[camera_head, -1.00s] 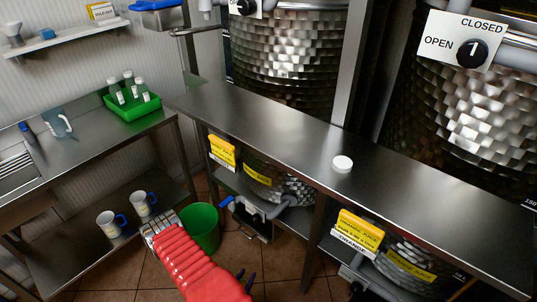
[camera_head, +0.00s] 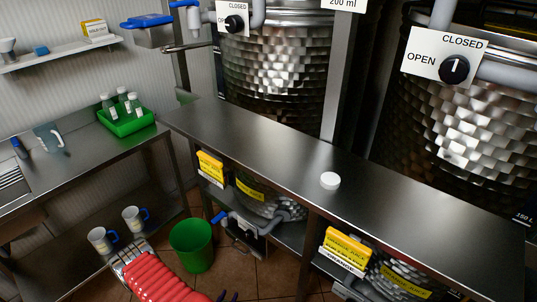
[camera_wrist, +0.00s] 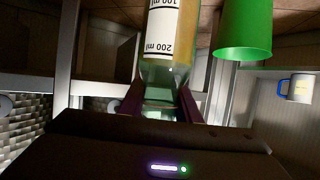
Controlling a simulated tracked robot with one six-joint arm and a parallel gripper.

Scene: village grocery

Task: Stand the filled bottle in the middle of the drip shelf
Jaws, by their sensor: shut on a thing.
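My gripper (camera_wrist: 160,103) is shut on the neck of a clear bottle (camera_wrist: 171,38). The bottle holds yellowish liquid and has a white strip marked 100 ml and 200 ml. It appears inverted in the wrist view, as does the scene around it. In the head view my red-sleeved arm reaches in at the bottom left; the bottle cannot be made out there. Low metal shelving (camera_head: 285,236) runs under the steel counter (camera_head: 245,138), by the tank taps. I cannot tell which part is the drip shelf.
A white cap (camera_head: 330,180) lies on the counter. A green bucket (camera_head: 191,246) stands on the floor near my arm. Two mugs (camera_head: 102,240) are on the lower left shelf. A green tray (camera_head: 128,122) with bottles sits on the left table. Juice tanks (camera_head: 275,75) stand behind.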

